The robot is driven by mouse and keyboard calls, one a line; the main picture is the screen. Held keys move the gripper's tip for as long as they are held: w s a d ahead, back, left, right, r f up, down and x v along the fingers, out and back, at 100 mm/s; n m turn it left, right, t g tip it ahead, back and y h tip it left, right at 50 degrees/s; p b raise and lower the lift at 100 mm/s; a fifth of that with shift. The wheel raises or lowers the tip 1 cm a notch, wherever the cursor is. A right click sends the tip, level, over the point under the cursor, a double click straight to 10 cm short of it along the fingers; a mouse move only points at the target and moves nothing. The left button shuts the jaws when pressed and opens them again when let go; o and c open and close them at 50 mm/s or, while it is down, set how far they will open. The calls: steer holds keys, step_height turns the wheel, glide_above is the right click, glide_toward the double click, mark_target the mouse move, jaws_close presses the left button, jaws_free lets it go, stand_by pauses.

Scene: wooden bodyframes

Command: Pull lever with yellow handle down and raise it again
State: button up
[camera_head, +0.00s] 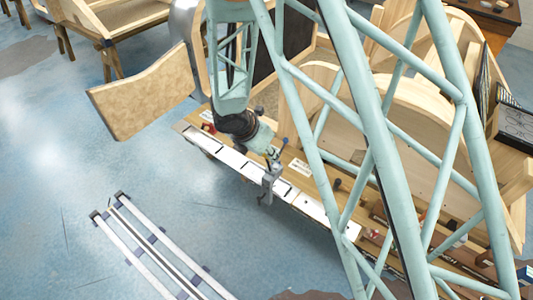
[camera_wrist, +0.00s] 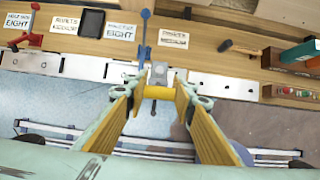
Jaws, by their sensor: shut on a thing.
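The yellow handle (camera_wrist: 158,92) shows in the wrist view as a short crossbar below a grey metal bracket (camera_wrist: 158,72) at the front of the wooden bench. My gripper (camera_wrist: 160,94) has one fingertip at each end of the handle and is shut on it. In the head view my gripper (camera_head: 268,186) is at the bench's front edge, beside the white metal strip; the yellow handle cannot be made out there. A blue lever (camera_wrist: 145,32) stands just behind the bracket, and its knob (camera_head: 284,141) shows in the head view.
A red lever (camera_wrist: 32,20) stands at the left beside printed labels (camera_wrist: 122,32). A green tool (camera_wrist: 300,51) and an orange block (camera_wrist: 271,57) lie at the right of the bench. White rails (camera_head: 150,245) lie on the blue floor. The floor before the bench is otherwise open.

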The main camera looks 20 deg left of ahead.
steer(key=shift+w, duration=0.15)
steer(key=o, duration=1.2)
steer(key=shift+d, duration=0.15)
steer(key=shift+r, duration=0.15)
steer(key=shift+s+a+r, duration=0.2)
steer(key=shift+s+r, duration=0.2)
steer(key=shift+r, duration=0.2)
steer(key=d+v, duration=0.1)
steer(key=v, duration=0.9)
steer(key=shift+a+r, duration=0.2)
steer(key=shift+a, duration=0.3)
